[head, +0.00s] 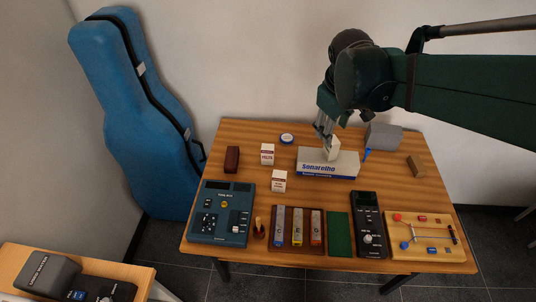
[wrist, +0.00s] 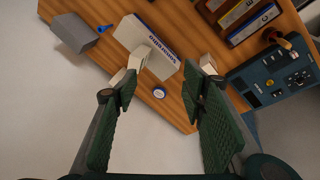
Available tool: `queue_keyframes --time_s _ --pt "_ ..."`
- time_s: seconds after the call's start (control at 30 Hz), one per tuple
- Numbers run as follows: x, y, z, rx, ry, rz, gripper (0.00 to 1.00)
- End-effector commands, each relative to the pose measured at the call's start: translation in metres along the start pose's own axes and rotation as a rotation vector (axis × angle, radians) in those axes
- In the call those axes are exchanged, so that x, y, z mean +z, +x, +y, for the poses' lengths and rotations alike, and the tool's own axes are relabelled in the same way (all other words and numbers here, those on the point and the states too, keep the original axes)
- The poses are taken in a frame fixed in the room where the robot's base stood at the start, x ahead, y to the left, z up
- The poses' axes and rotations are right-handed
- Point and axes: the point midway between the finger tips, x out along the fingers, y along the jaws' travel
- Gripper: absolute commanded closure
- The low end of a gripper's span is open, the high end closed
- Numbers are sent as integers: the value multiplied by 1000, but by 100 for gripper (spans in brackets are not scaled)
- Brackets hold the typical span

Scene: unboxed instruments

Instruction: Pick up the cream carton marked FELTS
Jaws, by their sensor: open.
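A plain-looking cream carton (head: 334,149) stands upright at the long Sonaranho box (head: 326,170); I cannot tell whether it is on or behind it. In the wrist view this carton (wrist: 139,57) shows beside the box, partly behind a finger. Two small cream cartons with red marks, one further back (head: 267,154) and one nearer (head: 279,181), stand left of the long box. I cannot read FELTS on any of them. My gripper (head: 325,130) is open and empty, above and close to the carton at the long box. Its fingers spread wide in the wrist view (wrist: 163,88).
A blue-and-white roll (head: 287,138) and a dark red block (head: 232,159) lie at the back left. A grey case (head: 384,137) and a brown block (head: 416,166) are at the right. Instruments and a tray (head: 297,252) fill the front edge. Bare wood shows between.

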Motion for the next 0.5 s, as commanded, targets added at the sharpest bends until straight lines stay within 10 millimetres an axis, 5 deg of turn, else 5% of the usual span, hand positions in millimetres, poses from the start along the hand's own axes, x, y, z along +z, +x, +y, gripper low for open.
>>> queue_keyframes --time_s 0.5 --pt "-71 59 -10 -26 -245 -107 59"
